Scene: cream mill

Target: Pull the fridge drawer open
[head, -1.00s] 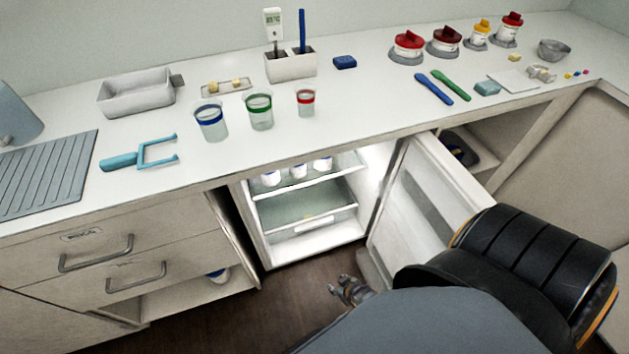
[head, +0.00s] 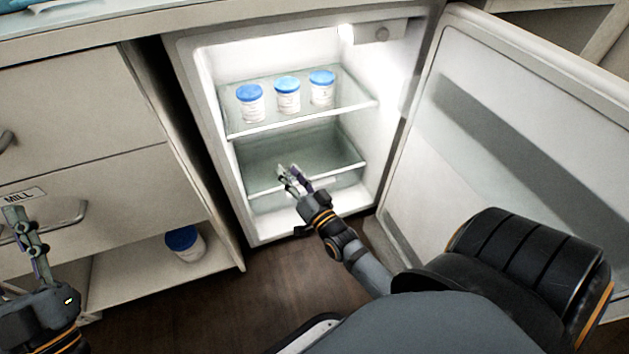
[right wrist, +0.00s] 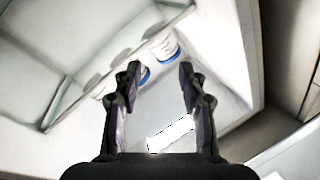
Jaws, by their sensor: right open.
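The fridge drawer (head: 269,203) is a clear bin low inside the lit fridge, below the lower glass shelf. It appears shut. A pale handle or label strip on its front is partly hidden by my right gripper (head: 290,174). That gripper is in front of the drawer at the fridge opening, open and empty. In the right wrist view my gripper (right wrist: 159,70) has its fingers apart, with a bright white strip (right wrist: 172,133) showing between them, nearer the palm. I cannot tell whether it touches the drawer. My left gripper (head: 25,235) is at far left, in front of a cabinet drawer; its jaws are unclear.
The fridge door (head: 510,130) stands wide open on the right, beside my right arm. Several blue-lidded jars, one of them here (head: 287,95), stand on the upper shelf (head: 345,108). A blue-lidded tub (head: 185,244) sits in the open cabinet shelf at left.

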